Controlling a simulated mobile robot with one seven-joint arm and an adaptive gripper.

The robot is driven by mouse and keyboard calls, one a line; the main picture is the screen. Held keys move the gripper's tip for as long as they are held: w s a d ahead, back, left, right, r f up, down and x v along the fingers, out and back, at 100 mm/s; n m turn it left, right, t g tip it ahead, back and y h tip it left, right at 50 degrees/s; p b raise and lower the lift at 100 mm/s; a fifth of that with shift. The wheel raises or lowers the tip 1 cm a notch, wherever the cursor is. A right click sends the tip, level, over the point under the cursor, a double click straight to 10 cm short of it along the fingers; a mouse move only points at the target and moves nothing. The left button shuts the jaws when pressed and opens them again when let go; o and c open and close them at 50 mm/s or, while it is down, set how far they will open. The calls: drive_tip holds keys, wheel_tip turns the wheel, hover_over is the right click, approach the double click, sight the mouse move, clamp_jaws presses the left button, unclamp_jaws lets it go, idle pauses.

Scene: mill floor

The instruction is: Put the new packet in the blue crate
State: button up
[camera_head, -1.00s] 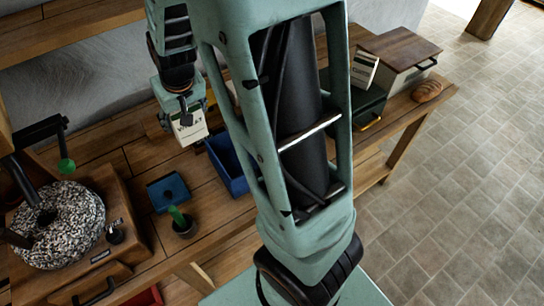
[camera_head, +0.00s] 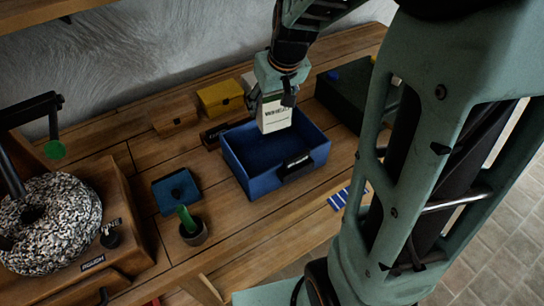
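I cannot tell whether the packet's bottom is below the rim.
A grain mill with a speckled stone (camera_head: 45,222) stands at the left. A potted cactus (camera_head: 190,226) and a dark blue square (camera_head: 176,191) lie left of the crate. A yellow box (camera_head: 221,98) and a wooden box (camera_head: 175,115) stand behind. A dark green box (camera_head: 350,96) is at right.

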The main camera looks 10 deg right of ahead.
drive_tip(key=shift+s+a+f+n+y+b, duration=0.1)
drive_tip(key=shift+f+n+b, duration=0.1)
drive_tip(key=shift+f+b, duration=0.45)
drive_tip(key=shift+s+f+n+y+b, duration=0.15)
drive_tip(key=shift+f+b, duration=0.25)
drive_tip(key=shift+b, duration=0.4)
drive_tip(key=shift+s+a+f+n+y+b, duration=0.1)
drive_tip(key=shift+f+n+b, duration=0.15)
drive_tip(key=shift+f+b, duration=0.4)
drive_tip(key=b, duration=0.2)
hover_over(270, 154)
wheel_tip(270, 154, down, 9)
drive_tip(key=shift+w+f, duration=0.1)
drive_tip(key=shift+f, duration=0.1)
drive_tip(key=shift+d+f, duration=0.1)
drive_tip(key=shift+f, duration=0.05)
drive_tip(key=o, duration=1.5)
